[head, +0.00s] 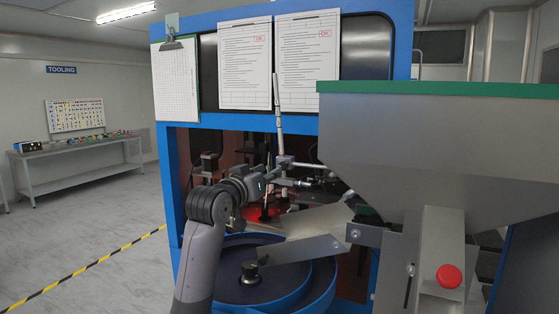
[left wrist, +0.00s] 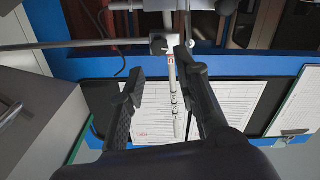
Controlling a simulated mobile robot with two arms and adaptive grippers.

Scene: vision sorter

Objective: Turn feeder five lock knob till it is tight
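My left gripper (head: 283,176) reaches into the opening of the blue machine from the left. In the left wrist view the gripper (left wrist: 160,68) has its two dark fingers spread apart. A silvery upright rod (left wrist: 173,78) shows between the fingers, with a small dark clamp knob (left wrist: 159,44) just past the fingertips. The knob appears free of the fingers; I cannot read a feeder number on it. In the head view the rod (head: 278,112) stands above a clamp (head: 284,161) close to the gripper. My right gripper is not in view.
A blue bowl feeder (head: 225,290) with a metal chute (head: 305,249) lies below my arm. A large grey hopper (head: 430,140) with a green rim and a red button (head: 448,276) blocks the right. Paper sheets (head: 245,65) hang above. Floor at left is clear.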

